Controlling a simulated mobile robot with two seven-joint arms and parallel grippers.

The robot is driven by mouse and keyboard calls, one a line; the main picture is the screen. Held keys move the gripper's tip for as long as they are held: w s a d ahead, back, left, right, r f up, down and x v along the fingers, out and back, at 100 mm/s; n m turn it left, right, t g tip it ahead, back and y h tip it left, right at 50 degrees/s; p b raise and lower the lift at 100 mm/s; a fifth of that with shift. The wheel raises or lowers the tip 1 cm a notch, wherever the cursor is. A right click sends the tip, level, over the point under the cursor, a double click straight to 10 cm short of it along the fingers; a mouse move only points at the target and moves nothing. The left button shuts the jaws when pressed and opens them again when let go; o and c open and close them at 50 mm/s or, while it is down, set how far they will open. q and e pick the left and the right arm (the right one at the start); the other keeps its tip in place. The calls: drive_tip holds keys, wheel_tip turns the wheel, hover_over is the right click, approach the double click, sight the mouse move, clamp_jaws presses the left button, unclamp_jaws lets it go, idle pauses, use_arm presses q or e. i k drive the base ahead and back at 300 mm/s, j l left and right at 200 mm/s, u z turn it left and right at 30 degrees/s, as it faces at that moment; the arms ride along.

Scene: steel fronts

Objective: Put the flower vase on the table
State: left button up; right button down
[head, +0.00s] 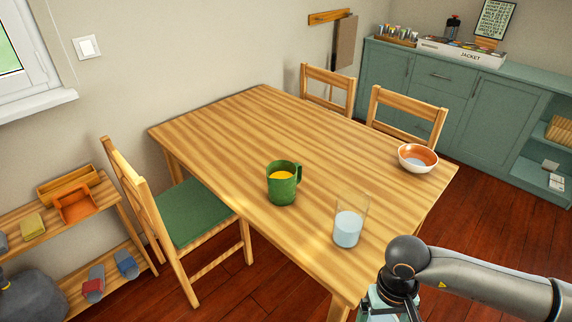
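The wooden table (235,140) fills the middle of the head view. I see no vase with flowers for certain. My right arm comes in from the right, and its gripper (388,300) points down at the bottom edge, close to the table's near right corner. A pale teal and whitish shape (372,304) shows just beside and below the gripper. It is mostly hidden and cut off, so I cannot tell what it is or whether the fingers hold it. My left gripper is out of view.
A green mug (283,187) with yellow contents, a clear glass (348,226) with pale contents and an orange-white bowl (417,159) stand on the table. Its far left part is clear. Chairs (185,211) stand around it. A low shelf (100,206) is left, a teal cabinet (430,96) behind.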

sight(288, 158)
drive_tip(key=i+j+z, duration=0.1)
drive_tip(key=j, duration=0.2)
drive_tip(key=i+j+z, duration=0.15)
drive_tip(key=j, duration=0.15)
drive_tip(key=i+j, duration=0.15)
drive_tip(key=j, duration=0.2)
drive_tip(key=i+j+z, duration=0.1)
drive_tip(key=j, duration=0.2)
drive_tip(key=i+j, duration=0.15)
drive_tip(key=j, duration=0.2)
drive_tip(key=i+z, duration=0.05)
